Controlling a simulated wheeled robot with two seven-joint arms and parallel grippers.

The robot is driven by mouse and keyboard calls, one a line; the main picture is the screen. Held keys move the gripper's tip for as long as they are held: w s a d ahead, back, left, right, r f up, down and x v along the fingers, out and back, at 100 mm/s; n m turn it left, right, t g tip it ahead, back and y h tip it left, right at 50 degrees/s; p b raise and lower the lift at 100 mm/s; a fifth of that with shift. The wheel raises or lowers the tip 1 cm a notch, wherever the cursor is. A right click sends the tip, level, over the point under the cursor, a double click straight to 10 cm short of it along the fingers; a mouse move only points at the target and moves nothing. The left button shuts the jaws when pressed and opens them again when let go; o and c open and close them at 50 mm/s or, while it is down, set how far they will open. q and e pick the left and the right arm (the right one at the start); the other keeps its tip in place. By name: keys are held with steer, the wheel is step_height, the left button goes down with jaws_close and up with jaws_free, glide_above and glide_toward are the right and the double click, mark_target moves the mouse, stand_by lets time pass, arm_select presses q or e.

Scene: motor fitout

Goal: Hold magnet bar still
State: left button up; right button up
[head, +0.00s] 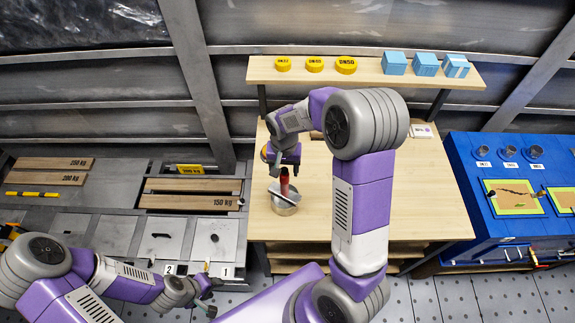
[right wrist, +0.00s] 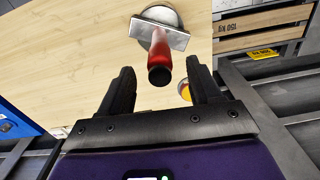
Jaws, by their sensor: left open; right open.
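A red bar with a dark end (right wrist: 160,58) stands up from a round metal dish (right wrist: 158,14) on the wooden table. A flat grey metal piece (right wrist: 145,32) lies across the dish; I cannot tell whether it is joined to the red part. In the head view the red part (head: 284,182) and the dish (head: 284,208) show below my right gripper (head: 285,165). My right gripper is open, its fingers (right wrist: 159,68) on either side of the red part's dark end, with no clear contact. My left gripper (head: 207,294) is open at the lower left, away from the table.
A yellow round item (right wrist: 185,90) lies near my right fingers. A shelf (head: 375,69) at the back holds yellow discs (head: 346,65) and blue boxes (head: 395,63). A grey bench with weights (head: 190,202) stands left, a blue cabinet (head: 470,195) right. The table's front is clear.

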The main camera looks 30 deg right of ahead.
mark_target(284, 179)
step_height(284, 179, down, 6)
steer(key=shift+f, duration=0.1)
stand_by(0.4)
jaws_close()
steer(key=c, duration=0.7)
jaws_free()
jaws_close()
arm_select(q)
jaws_close()
